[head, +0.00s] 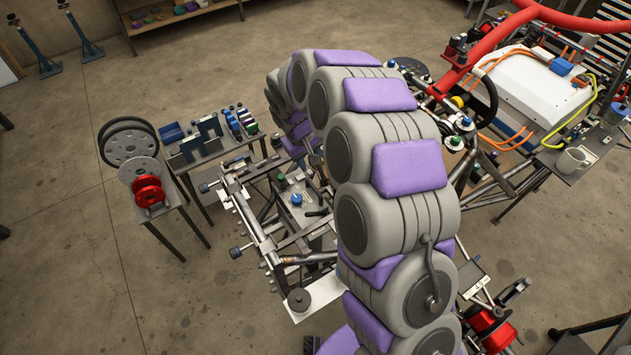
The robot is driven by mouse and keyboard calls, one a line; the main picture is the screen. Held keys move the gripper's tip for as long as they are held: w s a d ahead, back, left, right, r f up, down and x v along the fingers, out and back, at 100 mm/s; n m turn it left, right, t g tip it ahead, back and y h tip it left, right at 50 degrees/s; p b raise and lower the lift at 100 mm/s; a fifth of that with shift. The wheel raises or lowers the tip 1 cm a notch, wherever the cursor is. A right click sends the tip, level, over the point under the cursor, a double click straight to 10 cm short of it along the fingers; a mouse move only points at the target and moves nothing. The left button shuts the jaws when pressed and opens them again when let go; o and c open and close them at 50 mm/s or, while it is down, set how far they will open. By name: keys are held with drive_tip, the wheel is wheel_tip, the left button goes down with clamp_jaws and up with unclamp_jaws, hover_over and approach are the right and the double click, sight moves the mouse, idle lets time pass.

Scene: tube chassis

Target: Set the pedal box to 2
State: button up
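My grey and purple arm arches up through the middle of the head view and bends down at its far end. I cannot make out my gripper, as the arm's own links cover that area. Left of the arm, inside the tube chassis frame (262,238), sits a grey box-like unit (300,212) with a blue knob and a small dark lever on it. It may be the pedal box, but I cannot tell for sure. No number or setting mark on it is readable, and the arm covers part of the chassis around it.
A small table (208,150) with blue holders and coloured parts stands left of the chassis. A white battery-like case (540,88) and red tubes (530,18) fill the upper right.

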hover_over(313, 186)
drive_tip(key=a, duration=0.3)
drive_tip(key=f, duration=1)
drive_tip(key=shift+s+d+f+p, duration=0.2)
drive_tip(key=shift+s+d+p, duration=0.05)
drive_tip(key=shift+s+p, duration=0.1)
drive_tip(key=d+f, duration=0.3)
drive_tip(key=shift+w+d+f, duration=0.1)
drive_tip(key=shift+w+d, duration=0.1)
drive_tip(key=shift+d, duration=0.05)
drive_tip(key=shift+a+f, duration=0.1)
drive_tip(key=shift+a, duration=1.2)
drive_tip(key=shift+c, duration=1.4)
drive_tip(key=shift+d, duration=0.8)
clamp_jaws()
drive_tip(key=shift+a, duration=0.1)
